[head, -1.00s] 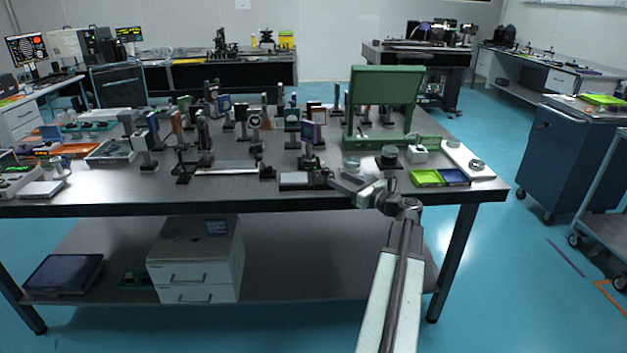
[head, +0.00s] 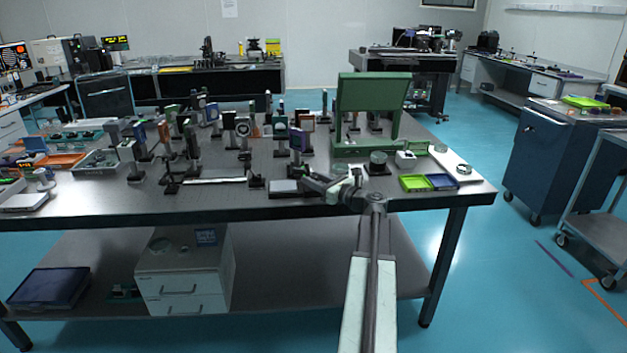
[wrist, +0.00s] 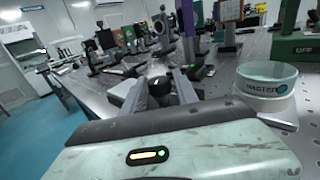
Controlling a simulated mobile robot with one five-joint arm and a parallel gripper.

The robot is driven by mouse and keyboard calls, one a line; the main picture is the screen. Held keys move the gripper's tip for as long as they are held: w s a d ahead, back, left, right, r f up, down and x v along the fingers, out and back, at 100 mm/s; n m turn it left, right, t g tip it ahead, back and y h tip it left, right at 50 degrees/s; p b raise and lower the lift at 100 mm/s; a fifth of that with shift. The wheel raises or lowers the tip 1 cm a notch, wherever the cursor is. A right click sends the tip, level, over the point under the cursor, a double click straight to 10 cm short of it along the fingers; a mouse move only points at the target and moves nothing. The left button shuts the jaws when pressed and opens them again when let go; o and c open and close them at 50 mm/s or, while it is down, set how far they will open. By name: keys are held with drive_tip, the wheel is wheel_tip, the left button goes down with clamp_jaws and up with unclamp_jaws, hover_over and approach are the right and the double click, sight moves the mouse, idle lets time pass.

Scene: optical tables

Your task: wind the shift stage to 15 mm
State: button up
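The shift stage appears to be the low dark block with a light top (head: 285,187) near the front edge of the table. My gripper (head: 309,180) is at its right end, low over the table, and partly covers that end. In the wrist view my gripper's two fingers (wrist: 159,92) stand apart, one on each side of a dark rounded knob (wrist: 159,86). I cannot tell whether they touch the knob. The stage's scale and reading are too small to make out.
A green raised panel (head: 374,92) stands behind right. Green and blue trays (head: 428,182) lie further right.

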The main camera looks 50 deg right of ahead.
clamp_jaws()
drive_tip(key=shift+a+m+h, duration=0.1)
drive_tip(key=shift+m+h, duration=0.2)
drive_tip(key=shift+h, duration=0.2)
drive_tip(key=m+h, duration=0.1)
drive_tip(key=h, duration=0.1)
drive_tip(key=m+h, duration=0.1)
drive_tip(key=h, duration=0.1)
drive_tip(key=shift+a+m+g, duration=0.15)
drive_tip(key=shift+m+g, duration=0.15)
drive_tip(key=shift+m, duration=0.1)
drive_tip(key=m+g+h, duration=0.2)
drive_tip(key=m+h, duration=0.1)
drive_tip(key=h, duration=0.2)
drive_tip(key=shift+m, duration=0.3)
drive_tip(key=m+g+h, duration=0.1)
drive_tip(key=g+h, duration=0.1)
drive_tip(key=m+g+h, duration=0.2)
drive_tip(key=shift+w+d+m+h, duration=0.15)
drive_tip(key=shift+d+m+h, duration=0.05)
drive_tip(key=shift+m+h, duration=0.1)
drive_tip(key=m+g+h, duration=0.2)
drive_tip(key=m+g, duration=0.1)
drive_tip(key=g, duration=0.1)
drive_tip(key=shift+d+g, duration=0.1)
drive_tip(key=shift+g, duration=0.2)
drive_tip(key=shift+m+g+h, duration=0.6)
drive_tip(key=shift+m+g, duration=0.3)
drive_tip(key=shift+g, duration=0.3)
